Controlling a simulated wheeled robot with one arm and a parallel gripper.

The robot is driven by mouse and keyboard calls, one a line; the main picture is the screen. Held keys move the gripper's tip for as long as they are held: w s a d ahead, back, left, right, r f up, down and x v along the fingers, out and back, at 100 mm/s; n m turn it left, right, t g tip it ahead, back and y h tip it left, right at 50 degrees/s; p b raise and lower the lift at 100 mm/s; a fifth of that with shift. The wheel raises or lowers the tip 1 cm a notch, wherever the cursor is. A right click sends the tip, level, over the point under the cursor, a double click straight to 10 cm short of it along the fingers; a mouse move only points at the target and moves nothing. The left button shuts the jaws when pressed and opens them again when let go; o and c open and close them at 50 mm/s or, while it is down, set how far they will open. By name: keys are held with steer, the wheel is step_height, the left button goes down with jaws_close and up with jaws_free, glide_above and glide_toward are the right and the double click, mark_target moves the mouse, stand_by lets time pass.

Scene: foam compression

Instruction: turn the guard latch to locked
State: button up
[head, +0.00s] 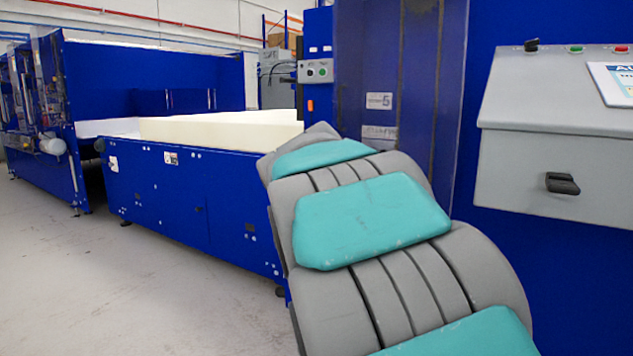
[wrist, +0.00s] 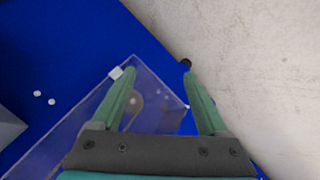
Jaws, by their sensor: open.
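A clear guard panel (wrist: 150,85) shows in the wrist view, below and between the fingers of my gripper (wrist: 160,73). The gripper is open, with green fingers and nothing between them. My gripper is not visible there.
A grey control box (head: 555,130) with a black handle (head: 562,183) is at the right. A blue machine bed (head: 190,195) holding pale foam (head: 215,128) runs to the left. Grey floor (head: 110,290) is clear at the lower left.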

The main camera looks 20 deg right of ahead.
steer(key=w+r+m+t+h+b, duration=0.2)
steer(key=w+r+t+b, duration=0.15)
steer(key=w, duration=0.65)
steer(key=w+r+m+t+h+b, duration=0.1)
steer(key=w+r+t+h+b, duration=0.3)
steer(key=w, duration=0.7)
steer(key=w+r+m+t+h+b, duration=0.15)
steer(key=w+r, duration=0.35)
steer(key=w, duration=0.5)
steer(key=w+d+m, duration=0.2)
steer(key=w+d, duration=0.2)
steer(key=d, duration=0.4)
steer(key=shift+d+f+m, duration=0.15)
steer(key=shift+m, duration=0.2)
steer(key=shift+s, duration=0.1)
steer(key=shift+c, duration=0.3)
jaws_close()
